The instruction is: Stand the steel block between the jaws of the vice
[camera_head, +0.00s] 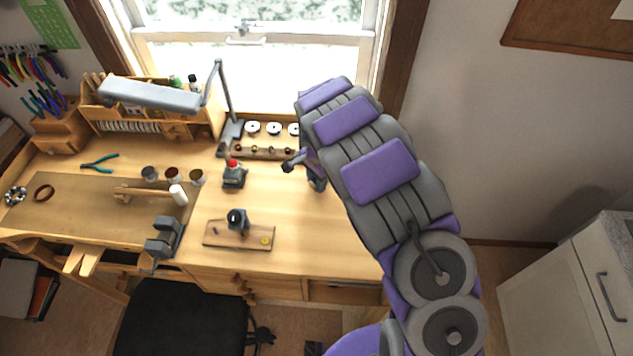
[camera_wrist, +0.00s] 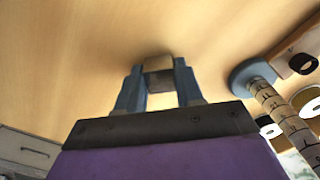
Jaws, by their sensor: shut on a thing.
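The steel block (camera_wrist: 158,70) is a small grey block between the fingertips of my gripper (camera_wrist: 158,82) in the wrist view. My gripper is shut on it, with pale wooden benchtop behind. I cannot tell whether the block touches the bench. In the head view my arm covers most of the gripper, and I cannot make out the block there. The vice (camera_head: 163,241) is dark grey and sits at the bench's front edge, left of centre. My gripper is well to the right of it and farther back. I cannot see a block in the vice.
A wooden board (camera_head: 250,240) with a small dark tool lies right of the vice. A mallet (camera_head: 178,194) lies behind the vice. A red-topped device (camera_head: 234,175) and a desk lamp (camera_head: 150,95) stand farther back. Bare benchtop (camera_head: 310,235) lies at the front right.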

